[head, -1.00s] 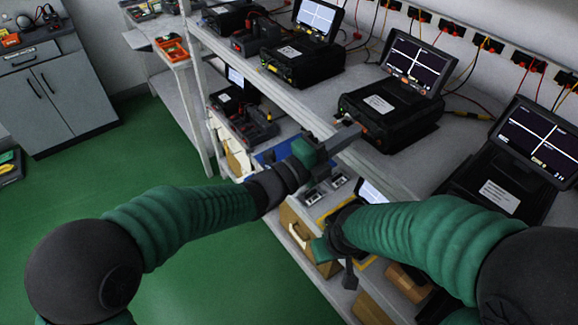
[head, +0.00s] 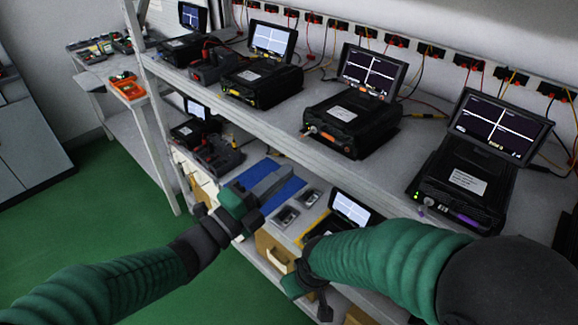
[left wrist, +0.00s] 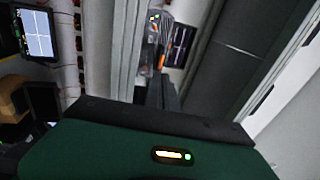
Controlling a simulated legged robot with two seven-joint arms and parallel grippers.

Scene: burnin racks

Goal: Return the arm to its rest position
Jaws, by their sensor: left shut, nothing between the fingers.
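My left arm comes in from the left in the head view. Its gripper (head: 282,175) is shut and empty, in front of the rack and over the blue mat of the lower shelf in the picture. Its shut fingers also show in the left wrist view (left wrist: 162,94), beyond the green gripper body. My right arm comes in from the right, bent in front of the lower shelf. Its gripper (head: 322,305) hangs low by the shelf's front edge, mostly hidden by the arm, and its jaws cannot be made out.
The upper shelf (head: 255,128) holds several black testers with screens, such as one tester (head: 350,125) near the middle. The lower shelf holds a blue mat (head: 283,192), small grey devices (head: 286,217) and a tablet (head: 352,208). Green floor (head: 110,215) at left is clear.

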